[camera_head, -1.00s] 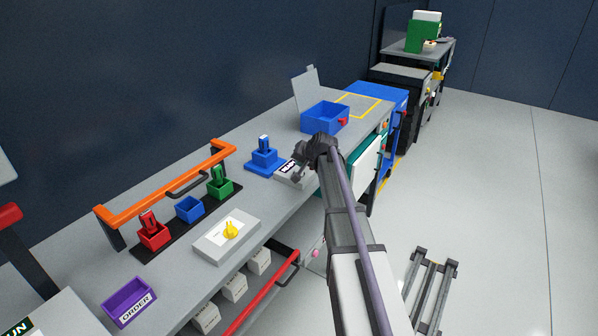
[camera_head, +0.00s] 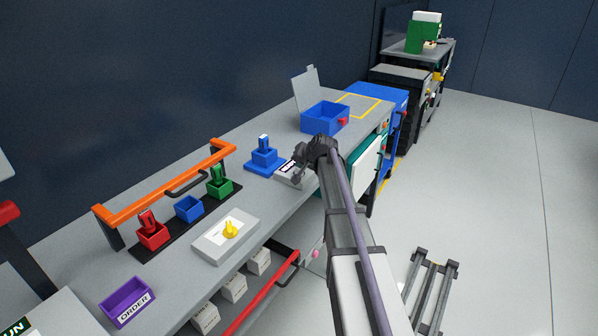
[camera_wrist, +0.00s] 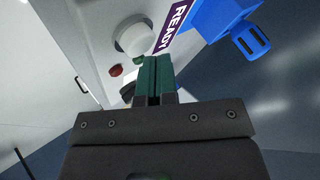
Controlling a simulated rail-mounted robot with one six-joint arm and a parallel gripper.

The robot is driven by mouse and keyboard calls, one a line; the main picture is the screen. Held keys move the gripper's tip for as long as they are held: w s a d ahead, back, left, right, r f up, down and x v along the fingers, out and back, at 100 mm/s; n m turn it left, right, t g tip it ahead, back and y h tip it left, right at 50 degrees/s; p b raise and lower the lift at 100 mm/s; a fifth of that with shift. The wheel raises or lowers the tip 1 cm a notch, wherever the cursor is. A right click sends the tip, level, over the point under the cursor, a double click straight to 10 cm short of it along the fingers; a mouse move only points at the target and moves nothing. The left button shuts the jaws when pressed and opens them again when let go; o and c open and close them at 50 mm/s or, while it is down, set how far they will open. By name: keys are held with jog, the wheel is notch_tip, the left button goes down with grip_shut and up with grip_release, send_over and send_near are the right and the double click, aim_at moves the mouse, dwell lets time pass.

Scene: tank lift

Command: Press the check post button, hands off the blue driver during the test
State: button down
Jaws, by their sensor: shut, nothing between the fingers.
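The blue driver (camera_head: 263,142) stands upright in a blue holder (camera_head: 262,159) on the bench. Its handle (camera_wrist: 252,40) also shows in the wrist view at upper right, apart from my fingers. The grey check post (camera_head: 287,179) sits just in front of the holder; its label (camera_wrist: 172,28) reads READY in the wrist view. My gripper (camera_head: 297,178) is shut and empty over the post. I cannot tell whether the fingertips (camera_wrist: 155,60) touch it.
A red driver (camera_head: 150,226) and a green driver (camera_head: 218,178) stand in holders beside an empty blue holder (camera_head: 189,209). An orange rail (camera_head: 165,189) stands behind them. A grey box with a yellow knob (camera_head: 230,229) and an open blue bin (camera_head: 325,117) are also on the bench.

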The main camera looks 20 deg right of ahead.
jog(key=shift+f+b, duration=0.5)
jog(key=shift+f, duration=0.05)
jog(key=shift+r, duration=0.15)
dwell(0.5)
jog(key=shift+r+p, duration=0.8)
jog(key=shift+p, duration=0.15)
jog(key=shift+r, duration=0.1)
notch_tip(320, 180, up, 5)
jog(key=p, duration=0.5)
